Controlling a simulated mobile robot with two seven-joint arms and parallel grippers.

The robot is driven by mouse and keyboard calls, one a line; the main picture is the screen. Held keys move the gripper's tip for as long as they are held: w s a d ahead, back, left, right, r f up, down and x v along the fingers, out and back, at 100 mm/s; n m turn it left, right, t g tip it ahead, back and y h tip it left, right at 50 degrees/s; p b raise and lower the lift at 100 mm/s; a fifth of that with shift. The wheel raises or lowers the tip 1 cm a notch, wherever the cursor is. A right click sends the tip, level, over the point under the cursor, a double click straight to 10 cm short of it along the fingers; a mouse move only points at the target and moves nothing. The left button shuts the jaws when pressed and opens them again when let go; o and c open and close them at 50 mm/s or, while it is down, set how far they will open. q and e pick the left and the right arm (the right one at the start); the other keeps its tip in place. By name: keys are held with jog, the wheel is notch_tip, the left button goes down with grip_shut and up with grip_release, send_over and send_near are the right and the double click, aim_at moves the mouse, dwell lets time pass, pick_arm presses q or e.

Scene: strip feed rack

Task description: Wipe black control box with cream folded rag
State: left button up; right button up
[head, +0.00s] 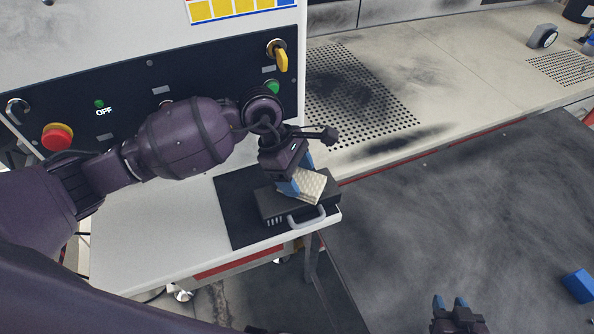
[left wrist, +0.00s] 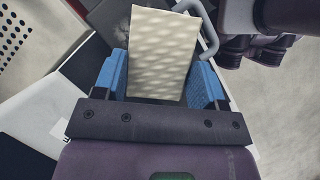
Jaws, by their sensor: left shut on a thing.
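The cream folded rag (head: 312,186) is held by my left gripper (head: 299,180), whose blue fingers are shut on it. In the left wrist view the rag (left wrist: 162,52) fills the space between the two blue fingers (left wrist: 160,82). The black control box (head: 272,207) lies on a black mat on the white shelf, a grey handle at its front. The rag is over the box top; I cannot tell for sure whether it touches. The rag and gripper hide part of the box.
A panel (head: 130,85) with a red-and-yellow button (head: 58,137), a green button (head: 272,86) and a yellow switch (head: 281,60) stands behind my left arm. A blue block (head: 579,285) lies at the right. The dark surface (head: 440,210) is mostly clear.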

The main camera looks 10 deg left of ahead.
jog(key=shift+s, duration=0.2)
pick_arm(q)
jog(key=shift+f+b, duration=0.3)
jog(key=shift+f, duration=0.05)
pick_arm(e)
jog(key=shift+w+a+f, duration=0.1)
jog(key=shift+w+f, duration=0.1)
jog(key=shift+w, duration=0.2)
pick_arm(q)
jog(key=shift+f, duration=0.2)
pick_arm(e)
jog(key=shift+f, duration=0.2)
jog(key=shift+s, duration=0.1)
pick_arm(q)
jog(key=o, duration=0.6)
jog(key=shift+o, duration=0.8)
pick_arm(e)
jog(key=shift+s+f, duration=0.15)
jog(key=shift+s, duration=0.05)
jog(key=shift+s+f, duration=0.1)
jog(key=shift+s, duration=0.1)
pick_arm(q)
jog(key=shift+r, duration=0.25)
pick_arm(e)
jog(key=shift+w, duration=0.2)
pick_arm(q)
jog(key=shift+r, duration=0.1)
pick_arm(e)
jog(key=shift+w+r, duration=0.3)
jog(key=shift+r, duration=0.05)
